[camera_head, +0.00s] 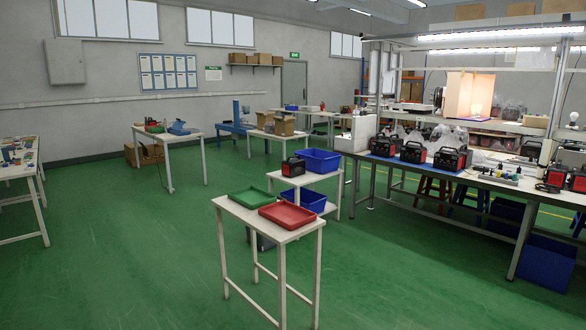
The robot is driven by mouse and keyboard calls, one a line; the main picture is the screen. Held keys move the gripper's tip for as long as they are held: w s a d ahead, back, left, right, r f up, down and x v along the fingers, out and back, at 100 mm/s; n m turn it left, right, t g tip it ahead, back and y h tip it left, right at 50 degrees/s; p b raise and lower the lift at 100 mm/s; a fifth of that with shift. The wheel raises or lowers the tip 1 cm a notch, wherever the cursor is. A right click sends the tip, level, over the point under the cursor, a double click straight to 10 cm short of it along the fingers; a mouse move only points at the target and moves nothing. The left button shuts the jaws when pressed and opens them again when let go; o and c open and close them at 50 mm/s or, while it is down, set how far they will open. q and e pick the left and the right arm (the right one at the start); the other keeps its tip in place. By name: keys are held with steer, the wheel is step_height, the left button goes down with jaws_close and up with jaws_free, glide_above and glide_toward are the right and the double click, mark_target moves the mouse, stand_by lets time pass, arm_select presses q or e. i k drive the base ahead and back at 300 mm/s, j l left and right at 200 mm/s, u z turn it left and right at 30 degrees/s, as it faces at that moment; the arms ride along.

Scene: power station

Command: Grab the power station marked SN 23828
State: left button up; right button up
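Several black and red power stations are in view, and their serial numbers are too small to read. Three stand in a row along the front of the long workbench: a left one (384,146), a middle one (413,153) and a right one (448,159). Another power station (293,167) stands on a white two-tier stand (325,177), left of a blue bin. More red and black units (556,177) sit at the bench's right end, partly cut off by the frame. Neither of my grippers shows in the head view.
A white table (239,209) with a green tray (249,197) and a red tray (287,214) stands in the near middle. Blue bins (543,262) and stools are under the workbench (503,186). Green floor (120,255) is clear at left.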

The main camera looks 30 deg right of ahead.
mark_target(291, 167)
steer(key=i+l+z, duration=0.85)
steer(key=i, duration=0.15)
steer(key=i+z, duration=0.4)
steer(key=i, duration=0.15)
steer(key=i+z, duration=0.45)
steer(key=i+j+z, duration=0.4)
steer(key=i, duration=0.25)
steer(key=i+l, duration=0.1)
steer(key=i, duration=0.4)
steer(key=i+l+u, duration=0.1)
steer(key=i, duration=0.4)
steer(key=i+l, duration=0.2)
steer(key=i, duration=0.25)
steer(key=i+l+u, duration=0.15)
steer(key=i, duration=0.35)
steer(key=i+j+u, duration=0.3)
steer(key=u, duration=0.15)
steer(key=i+j+u, duration=0.1)
steer(key=i+u, duration=1.15)
steer(key=i+l+u, duration=0.25)
steer(key=u, duration=0.2)
steer(key=i, duration=0.05)
